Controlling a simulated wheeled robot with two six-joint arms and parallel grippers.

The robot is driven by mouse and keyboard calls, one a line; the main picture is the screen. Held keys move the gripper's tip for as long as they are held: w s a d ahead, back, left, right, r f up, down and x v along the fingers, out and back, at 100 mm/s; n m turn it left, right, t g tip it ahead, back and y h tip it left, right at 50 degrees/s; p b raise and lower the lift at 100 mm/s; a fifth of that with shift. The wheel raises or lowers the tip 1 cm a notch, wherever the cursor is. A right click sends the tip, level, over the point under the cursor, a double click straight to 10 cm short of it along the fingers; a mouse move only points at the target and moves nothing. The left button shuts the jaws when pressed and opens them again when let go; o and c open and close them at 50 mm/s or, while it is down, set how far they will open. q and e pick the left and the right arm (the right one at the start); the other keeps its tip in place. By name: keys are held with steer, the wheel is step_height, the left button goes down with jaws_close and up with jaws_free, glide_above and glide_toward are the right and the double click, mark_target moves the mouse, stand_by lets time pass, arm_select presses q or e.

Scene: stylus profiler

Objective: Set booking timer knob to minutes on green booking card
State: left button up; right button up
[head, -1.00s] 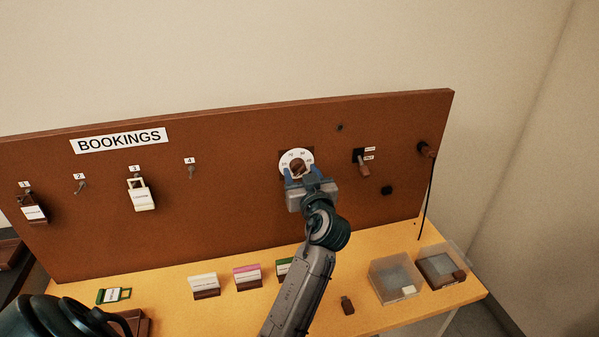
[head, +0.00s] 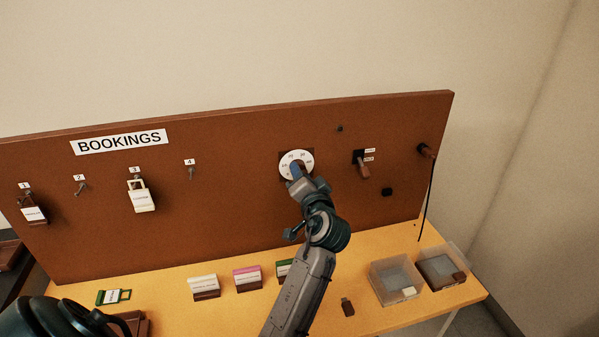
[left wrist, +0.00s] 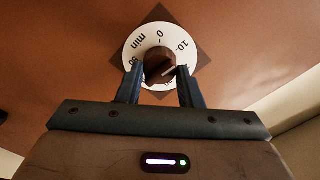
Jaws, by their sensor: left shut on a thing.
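The booking timer is a white dial (head: 284,163) on the brown board, with a brown knob at its centre. The knob (left wrist: 157,63) has a pale line slanting towards the right finger. My left gripper (head: 296,172) is shut on the knob, one finger on each side, and hides the dial's lower part. The green booking card (head: 284,266) stands on the table, partly behind my arm; its writing is too small to read. My right gripper is not in view.
White (head: 204,282) and pink-topped (head: 247,274) cards stand left of the green one. A green-edged tag (head: 113,297) lies further left. A lever switch (head: 363,168) is right of the dial. Clear bins (head: 396,279) stand at the table's right. A padlock (head: 142,200) hangs left.

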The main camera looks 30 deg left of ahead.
arm_select(q)
steer(key=m, duration=2.2)
steer(key=shift+f, duration=0.1)
steer(key=o, duration=1.1)
steer(key=shift+c, duration=0.2)
